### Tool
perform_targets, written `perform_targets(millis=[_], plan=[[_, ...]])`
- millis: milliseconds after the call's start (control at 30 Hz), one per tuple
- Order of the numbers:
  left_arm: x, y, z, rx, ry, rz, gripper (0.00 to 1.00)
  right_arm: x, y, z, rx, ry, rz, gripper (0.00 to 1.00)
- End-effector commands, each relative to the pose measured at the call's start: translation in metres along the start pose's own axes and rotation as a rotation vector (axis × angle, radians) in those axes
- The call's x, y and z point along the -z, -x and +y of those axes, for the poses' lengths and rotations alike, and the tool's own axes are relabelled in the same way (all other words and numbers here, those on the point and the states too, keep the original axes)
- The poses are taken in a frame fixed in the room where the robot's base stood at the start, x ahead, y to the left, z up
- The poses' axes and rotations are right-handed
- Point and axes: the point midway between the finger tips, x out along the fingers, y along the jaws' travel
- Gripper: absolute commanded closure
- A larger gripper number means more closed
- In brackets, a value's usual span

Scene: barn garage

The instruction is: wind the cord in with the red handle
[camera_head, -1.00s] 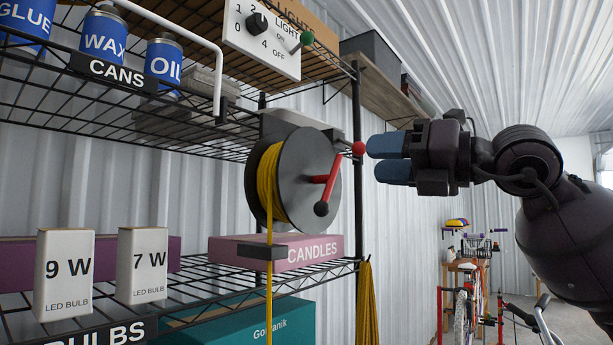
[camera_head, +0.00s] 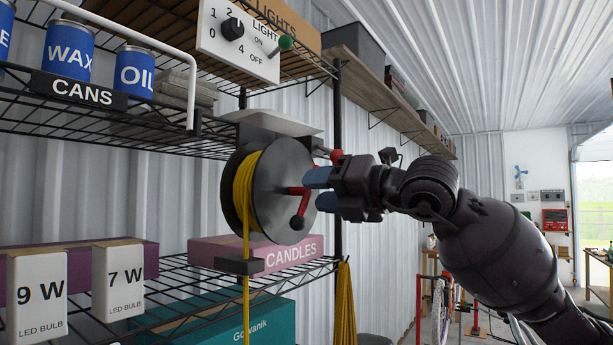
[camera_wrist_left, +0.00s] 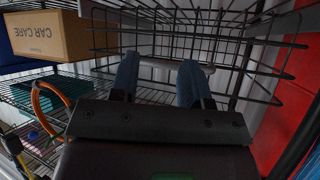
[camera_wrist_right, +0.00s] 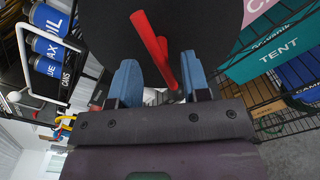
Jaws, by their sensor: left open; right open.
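A dark reel (camera_head: 270,185) wound with yellow cord (camera_head: 242,190) hangs under a shelf, its cord running down through a dark guide. My left gripper (camera_wrist_left: 158,85) is open and empty before a wire basket, outside the head view.
A red-knobbed lever (camera_head: 336,157) sits just behind my right gripper. The shelf rack holds cans, bulb boxes and a candles box (camera_head: 255,252) below the reel. A switch panel (camera_head: 238,42) is above. A wire basket (camera_wrist_left: 180,45) is close to my left gripper.

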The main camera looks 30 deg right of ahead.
Motion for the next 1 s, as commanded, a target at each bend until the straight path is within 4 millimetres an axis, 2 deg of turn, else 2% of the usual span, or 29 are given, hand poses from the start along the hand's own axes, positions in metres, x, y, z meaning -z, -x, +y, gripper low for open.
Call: perform_targets(millis=[100, 300, 767, 867, 1000], plan=[[0.013, 0.007, -0.002, 0.0, 0.0, 0.003, 0.57, -0.003, -0.013, 0.003, 0.0, -0.001, 0.001, 0.57], [0.016, 0.012, -0.003, 0.0, 0.0, -0.005, 0.57, -0.002, -0.028, 0.001, 0.0, -0.002, 0.001, 0.57], [0.01, 0.015, -0.003, 0.001, 0.001, -0.022, 0.57, 0.001, -0.034, -0.001, 0.0, 0.0, 0.001, 0.57], [0.01, 0.015, -0.003, 0.001, 0.001, -0.022, 0.57, 0.001, -0.034, 0.0, 0.0, 0.0, 0.001, 0.69], [0.01, 0.015, -0.003, 0.001, 0.001, -0.022, 0.57, 0.001, -0.034, 0.0, 0.0, 0.0, 0.001, 0.91]])
